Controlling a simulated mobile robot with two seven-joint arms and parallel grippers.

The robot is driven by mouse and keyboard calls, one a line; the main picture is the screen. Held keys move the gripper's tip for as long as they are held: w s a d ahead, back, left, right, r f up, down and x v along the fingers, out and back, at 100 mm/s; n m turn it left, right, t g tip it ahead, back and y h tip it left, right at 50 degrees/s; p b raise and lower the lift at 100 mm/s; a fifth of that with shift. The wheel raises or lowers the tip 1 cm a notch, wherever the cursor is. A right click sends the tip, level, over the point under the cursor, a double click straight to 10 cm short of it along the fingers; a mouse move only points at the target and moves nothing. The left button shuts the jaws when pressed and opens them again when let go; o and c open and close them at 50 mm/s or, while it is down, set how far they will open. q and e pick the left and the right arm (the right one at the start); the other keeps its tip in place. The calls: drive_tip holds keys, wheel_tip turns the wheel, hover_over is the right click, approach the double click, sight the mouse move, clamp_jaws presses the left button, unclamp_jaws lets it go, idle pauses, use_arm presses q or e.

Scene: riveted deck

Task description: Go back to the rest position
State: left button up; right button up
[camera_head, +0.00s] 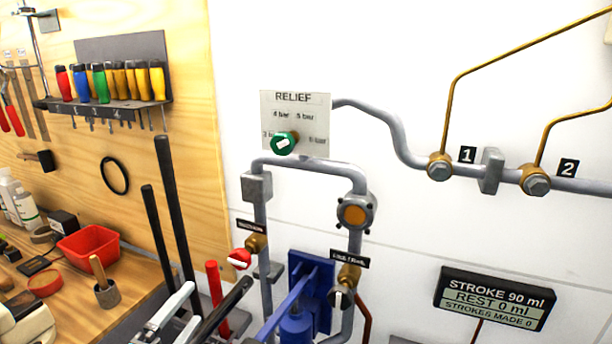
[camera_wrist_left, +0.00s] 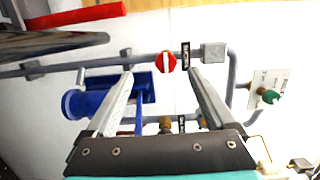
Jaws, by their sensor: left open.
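My left gripper (camera_head: 192,303) is low in the head view, left of the blue pump (camera_head: 293,325). In the left wrist view my left gripper (camera_wrist_left: 160,72) has its two pale fingers spread apart, with nothing held between them. Beyond the fingertips are a red-and-white valve knob (camera_wrist_left: 166,63) and the blue pump (camera_wrist_left: 75,104). The fingers overlap the pump in that picture; I cannot tell the exact gap. My right gripper is in neither view.
A dark bar (camera_head: 225,308) and a red handle (camera_head: 213,283) stand close to my left gripper. Grey pipes with a relief knob (camera_head: 284,143) run along the white wall. A workbench with a red bin (camera_head: 88,246) is at left. A display (camera_head: 494,298) hangs at right.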

use_arm(q)
drive_tip(key=s+a+f+n+g+y, duration=0.1)
drive_tip(key=s+f+n+g+y, duration=0.5)
drive_tip(key=s+f+n, duration=0.5)
drive_tip(key=s+d+f+n+g+h, duration=0.3)
drive_tip(key=s+d+n+g, duration=0.45)
drive_tip(key=s, duration=0.45)
wheel_tip(320, 180, down, 28)
drive_tip(key=s+g+b, duration=0.2)
drive_tip(key=s+b, duration=0.1)
drive_tip(key=b, duration=0.1)
drive_tip(key=s+a+f+b, duration=0.2)
drive_tip(key=s+f+b, duration=0.2)
drive_tip(key=s+f, duration=1)
drive_tip(key=shift+s+a+f+m+g, duration=0.2)
drive_tip(key=shift+f+m+g, duration=0.2)
drive_tip(key=shift+f, duration=0.4)
drive_tip(key=shift+w, duration=0.1)
